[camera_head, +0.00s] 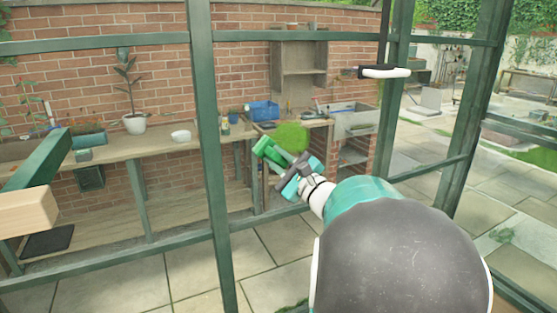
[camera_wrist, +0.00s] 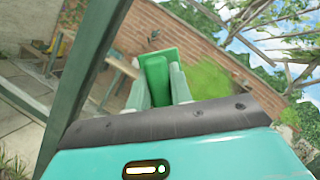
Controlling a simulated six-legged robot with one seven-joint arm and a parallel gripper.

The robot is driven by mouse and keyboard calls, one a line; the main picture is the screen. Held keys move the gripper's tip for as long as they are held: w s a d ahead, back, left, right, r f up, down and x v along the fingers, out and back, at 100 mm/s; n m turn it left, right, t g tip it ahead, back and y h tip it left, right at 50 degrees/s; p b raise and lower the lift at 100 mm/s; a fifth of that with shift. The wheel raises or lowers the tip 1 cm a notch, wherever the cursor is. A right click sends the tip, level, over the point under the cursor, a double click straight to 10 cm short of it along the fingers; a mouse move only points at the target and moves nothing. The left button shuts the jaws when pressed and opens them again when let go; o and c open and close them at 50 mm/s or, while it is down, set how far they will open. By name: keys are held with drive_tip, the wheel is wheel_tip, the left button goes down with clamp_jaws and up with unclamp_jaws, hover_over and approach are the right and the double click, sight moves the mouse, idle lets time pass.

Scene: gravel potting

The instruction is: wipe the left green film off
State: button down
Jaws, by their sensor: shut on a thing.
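One green film (camera_head: 292,137) shows as a fuzzy, see-through patch on the glazing side, in front of the far benches. It also shows in the wrist view (camera_wrist: 211,84), to the right of the fingers. My gripper (camera_head: 277,163) is shut on a green block-like tool (camera_head: 268,147), which shows between both fingers in the wrist view (camera_wrist: 157,72). In the head view the tool is just left of the film. I cannot tell whether it touches the pane. No second film is clear in these frames.
A dark green frame post (camera_head: 207,150) stands left of my gripper, with a rail (camera_head: 140,262) below. Beyond are a wooden bench (camera_head: 160,146) with a potted plant (camera_head: 135,122) and white bowl (camera_head: 181,136), and a blue crate (camera_head: 263,110). A black-and-white handle (camera_head: 384,72) hangs upper right.

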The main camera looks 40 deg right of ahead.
drive_tip(key=shift+w+d, duration=0.25)
drive_tip(key=shift+w, duration=0.55)
drive_tip(key=shift+d, duration=0.1)
